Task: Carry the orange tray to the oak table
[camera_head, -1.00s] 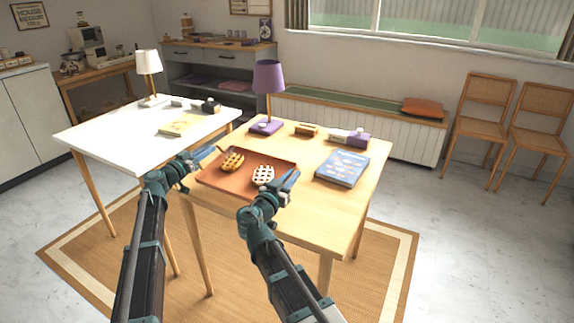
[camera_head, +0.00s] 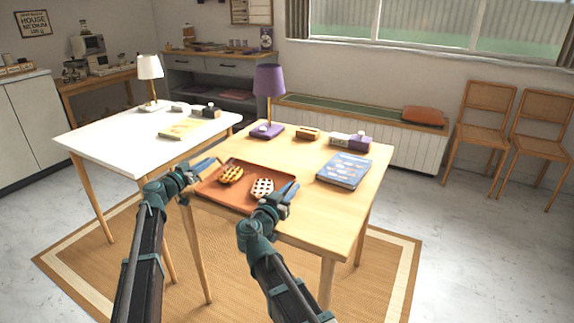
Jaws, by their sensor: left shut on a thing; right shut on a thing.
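The orange tray (camera_head: 238,203) is at the near left part of the oak table (camera_head: 318,222). I cannot tell whether it rests on the top or is held just above it. My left gripper (camera_head: 203,168) is shut on the tray's left side. My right gripper (camera_head: 287,192) is shut on its right side. The fingertips' contact with the rim is hard to make out.
A purple lamp (camera_head: 269,82), a small wooden box (camera_head: 306,134), a purple box (camera_head: 359,144) and a blue book (camera_head: 344,170) stand or lie on the oak table. A white table (camera_head: 110,140) with a white lamp (camera_head: 149,68) adjoins it on the left. The right front of the oak top is clear.

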